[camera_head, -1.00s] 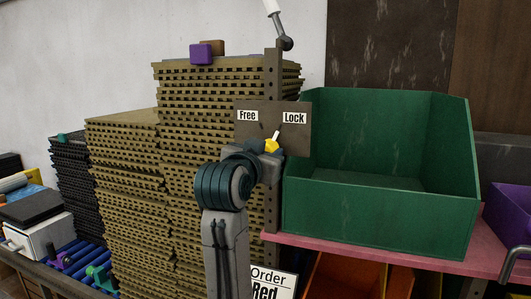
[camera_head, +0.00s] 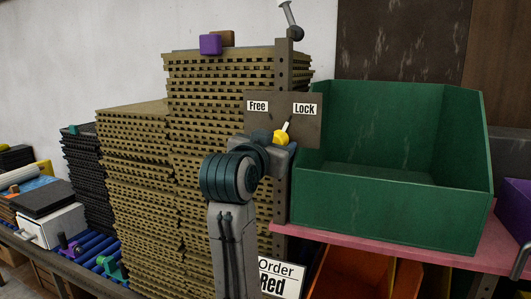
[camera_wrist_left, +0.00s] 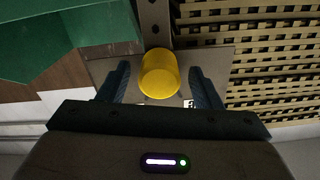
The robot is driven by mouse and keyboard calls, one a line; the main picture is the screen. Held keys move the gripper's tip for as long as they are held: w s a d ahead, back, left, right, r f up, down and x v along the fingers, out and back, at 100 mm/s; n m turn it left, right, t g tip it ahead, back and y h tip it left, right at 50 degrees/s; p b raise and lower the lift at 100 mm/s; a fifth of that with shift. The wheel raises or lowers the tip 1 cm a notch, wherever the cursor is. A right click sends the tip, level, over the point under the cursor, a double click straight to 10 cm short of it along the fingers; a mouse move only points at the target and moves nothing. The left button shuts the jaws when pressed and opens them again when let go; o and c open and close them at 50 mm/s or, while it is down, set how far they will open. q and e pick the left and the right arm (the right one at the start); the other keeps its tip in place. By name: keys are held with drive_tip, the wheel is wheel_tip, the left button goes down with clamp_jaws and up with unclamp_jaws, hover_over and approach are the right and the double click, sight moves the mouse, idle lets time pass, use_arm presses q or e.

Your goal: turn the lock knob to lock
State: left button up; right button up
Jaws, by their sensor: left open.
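The yellow lock knob (camera_head: 281,138) sits on a grey-brown plate (camera_head: 284,108) labelled "Free" on the left and "Lock" on the right. Its white pointer tilts up and to the right, toward "Lock". My left gripper (camera_head: 275,145) is at the knob, with its fingers partly hidden by my wrist in the head view. In the left wrist view the gripper (camera_wrist_left: 158,76) is open, with one finger on each side of the knob (camera_wrist_left: 160,73). Small gaps show between fingers and knob. My right gripper is not in view.
A green bin (camera_head: 390,205) stands on a pink shelf (camera_head: 490,252) right of the plate. Tall stacks of tan sheets (camera_head: 130,170) stand behind and left of my arm. An upright post (camera_head: 282,190) carries the plate. An "Order Red" sign (camera_head: 280,278) is below.

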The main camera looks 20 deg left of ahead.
use_arm(q)
drive_tip(key=s+b, duration=0.3)
drive_tip(key=s, duration=0.6)
drive_tip(key=shift+s+b, duration=0.4)
drive_tip(key=shift+a+f, duration=0.1)
drive_tip(key=shift+a, duration=0.05)
